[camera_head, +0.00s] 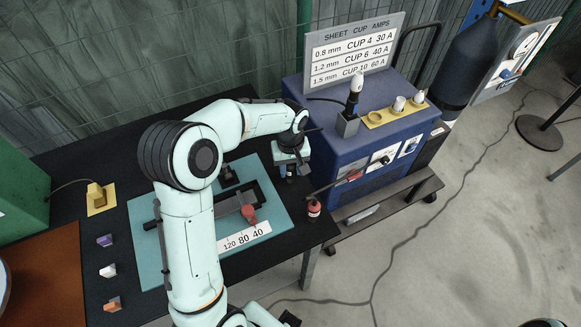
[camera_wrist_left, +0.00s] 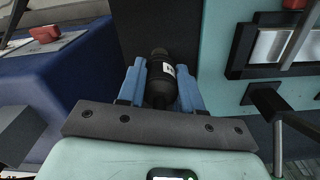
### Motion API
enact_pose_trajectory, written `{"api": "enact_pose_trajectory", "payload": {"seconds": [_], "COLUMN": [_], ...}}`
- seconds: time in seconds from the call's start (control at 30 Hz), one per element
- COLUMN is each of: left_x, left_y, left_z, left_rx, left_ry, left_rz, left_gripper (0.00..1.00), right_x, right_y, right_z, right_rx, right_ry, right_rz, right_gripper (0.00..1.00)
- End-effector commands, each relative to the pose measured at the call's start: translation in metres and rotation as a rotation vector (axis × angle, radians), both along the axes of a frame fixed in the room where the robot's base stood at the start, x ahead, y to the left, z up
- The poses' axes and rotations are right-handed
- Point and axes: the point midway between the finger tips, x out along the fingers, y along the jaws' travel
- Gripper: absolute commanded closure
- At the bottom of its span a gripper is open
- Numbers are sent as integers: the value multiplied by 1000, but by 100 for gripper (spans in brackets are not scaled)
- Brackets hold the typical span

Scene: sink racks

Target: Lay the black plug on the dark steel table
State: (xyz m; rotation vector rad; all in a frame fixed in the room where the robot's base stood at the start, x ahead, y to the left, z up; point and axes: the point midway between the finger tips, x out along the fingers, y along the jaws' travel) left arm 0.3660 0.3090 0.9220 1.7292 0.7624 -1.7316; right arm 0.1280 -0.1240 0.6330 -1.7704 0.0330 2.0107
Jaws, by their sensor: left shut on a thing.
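My left gripper (camera_head: 287,172) is over the right part of the dark steel table (camera_head: 105,150), beside the teal board. In the left wrist view its blue fingers (camera_wrist_left: 160,88) are shut on the black plug (camera_wrist_left: 159,70). The plug is a dark cylinder with a white label, and its narrower end points away from the wrist. Dark table surface shows past the plug, but I cannot tell whether it touches the table. In the head view the gripper largely hides the plug. My right gripper is not in view.
A teal board (camera_head: 150,255) with a clamp and number strip covers the table's middle. A blue machine (camera_head: 350,150) with cups on top stands to the right.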

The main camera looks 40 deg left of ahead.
Motion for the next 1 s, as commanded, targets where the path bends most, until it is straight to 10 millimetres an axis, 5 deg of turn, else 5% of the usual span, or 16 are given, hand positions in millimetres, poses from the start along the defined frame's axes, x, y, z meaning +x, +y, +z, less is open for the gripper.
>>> {"api": "enact_pose_trajectory", "payload": {"seconds": [0.3, 0.33, 0.4, 0.77, 1.0], "left_x": [0, 0, 0, 1, 2], "left_y": [0, 0, 0, 0, 0], "left_z": [-4, -3, -2, 4, 47], "left_rx": [-1, 0, -1, 0, 1], "left_ry": [-1, 0, -1, -3, -8], "left_rz": [0, 0, 0, 1, 1], "left_gripper": [99, 55, 40, 40, 40], "right_x": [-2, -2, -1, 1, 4], "right_y": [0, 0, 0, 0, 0], "right_z": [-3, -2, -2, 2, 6], "right_rx": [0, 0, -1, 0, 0], "right_ry": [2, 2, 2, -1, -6], "right_rz": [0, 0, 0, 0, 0], "right_gripper": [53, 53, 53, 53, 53]}}
